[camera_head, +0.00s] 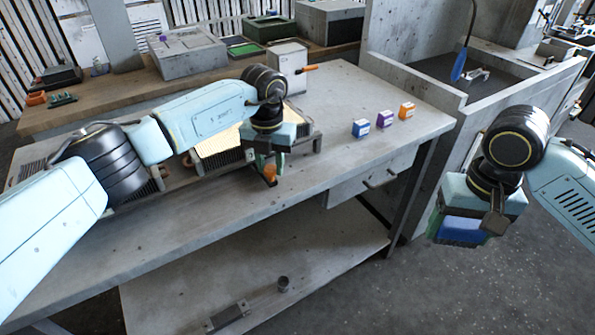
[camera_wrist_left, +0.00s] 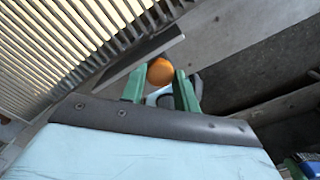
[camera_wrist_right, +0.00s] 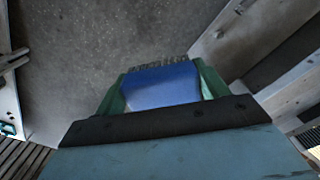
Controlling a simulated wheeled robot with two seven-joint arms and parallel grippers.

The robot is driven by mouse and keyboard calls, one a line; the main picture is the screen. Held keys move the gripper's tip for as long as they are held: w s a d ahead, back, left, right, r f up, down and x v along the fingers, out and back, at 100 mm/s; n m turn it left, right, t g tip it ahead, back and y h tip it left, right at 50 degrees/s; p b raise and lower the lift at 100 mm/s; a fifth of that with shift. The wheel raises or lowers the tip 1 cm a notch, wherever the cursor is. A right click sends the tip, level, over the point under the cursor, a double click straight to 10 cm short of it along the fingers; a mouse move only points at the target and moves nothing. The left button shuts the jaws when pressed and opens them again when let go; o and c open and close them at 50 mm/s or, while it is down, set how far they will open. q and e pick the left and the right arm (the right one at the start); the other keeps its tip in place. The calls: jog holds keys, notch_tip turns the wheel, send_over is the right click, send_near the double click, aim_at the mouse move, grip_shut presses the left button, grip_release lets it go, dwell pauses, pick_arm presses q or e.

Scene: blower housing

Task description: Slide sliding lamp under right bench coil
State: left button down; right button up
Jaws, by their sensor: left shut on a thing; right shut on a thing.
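My left gripper (camera_head: 267,165) is shut on an orange knob (camera_head: 269,174) at the front edge of the bench. In the left wrist view the round orange knob (camera_wrist_left: 160,71) sits between the green fingers. The knob appears to be the sliding lamp's handle; the lamp body is hidden. The right bench coil (camera_head: 218,150), a finned panel glowing warm yellow, lies just behind my left wrist; its lit fins (camera_wrist_left: 60,45) fill the left wrist view's upper left. My right gripper (camera_head: 462,240) is shut on a blue brush (camera_wrist_right: 160,85), bristles outward, held over the floor.
Another finned coil lies further left, partly behind my left arm. Blue (camera_head: 361,128), purple (camera_head: 384,118) and orange (camera_head: 407,110) boxes stand on the bench's right part. A white box (camera_head: 287,68) stands behind the coil. A grey sink-like booth (camera_head: 420,75) is at right.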

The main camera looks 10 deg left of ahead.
pick_arm(q)
jog(key=shift+w+d+r, duration=0.1)
pick_arm(e)
jog(key=shift+s, duration=0.25)
pick_arm(q)
jog(key=c, duration=1.4)
grip_release()
jog(key=o, duration=0.3)
jog(key=shift+w+d, duration=0.15)
pick_arm(e)
jog(key=shift+w+d, duration=0.1)
jog(key=shift+d, duration=0.05)
pick_arm(q)
jog(key=shift+o, duration=0.2)
